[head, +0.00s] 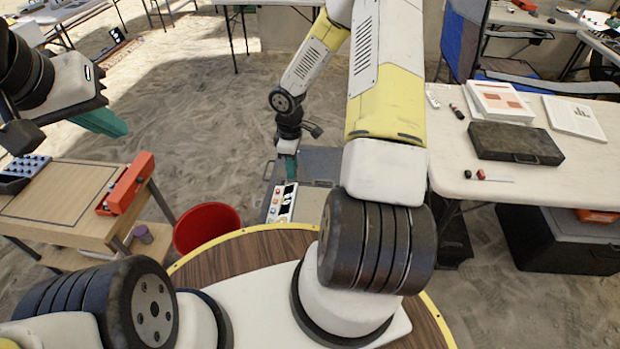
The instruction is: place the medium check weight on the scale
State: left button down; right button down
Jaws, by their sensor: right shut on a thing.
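The scale (318,166) looks like a grey platform at the centre. It has a light panel (281,204) with a display and coloured buttons, and my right arm partly covers it. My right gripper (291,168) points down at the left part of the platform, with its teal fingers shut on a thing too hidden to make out. I cannot tell whether that thing touches the scale. I cannot make out the medium check weight anywhere. My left gripper (100,122) is at the upper left, away from the scale. Its teal fingers overlap, so its opening does not show.
A wooden table (62,202) at left bears a dark rack (22,172) with several round pieces and a red-orange tool (126,184). A red bucket (206,227) stands between table and scale. A white table (480,195) at right holds a black case (515,143).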

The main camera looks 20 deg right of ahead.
jog(key=s+a+f+n, duration=0.1)
jog(key=s+f+n, duration=0.3)
jog(key=f+n, duration=0.5)
jog(key=s+a+f+n, duration=0.25)
jog(key=f+n, duration=0.45)
jog(key=n, duration=0.5)
jog(key=w+d, duration=0.3)
jog(key=d, duration=0.1)
jog(key=w+d, duration=0.2)
jog(key=d, duration=0.3)
jog(key=w+d+f, duration=0.1)
jog(key=w+d, duration=0.2)
jog(key=d, duration=0.1)
jog(key=shift+w+d+f, duration=0.1)
jog(key=shift+w+d, duration=0.15)
jog(key=shift+w, duration=0.05)
jog(key=shift+f, duration=1.7)
jog(key=c, duration=1.1)
grip_release()
jog(key=shift+f, duration=0.15)
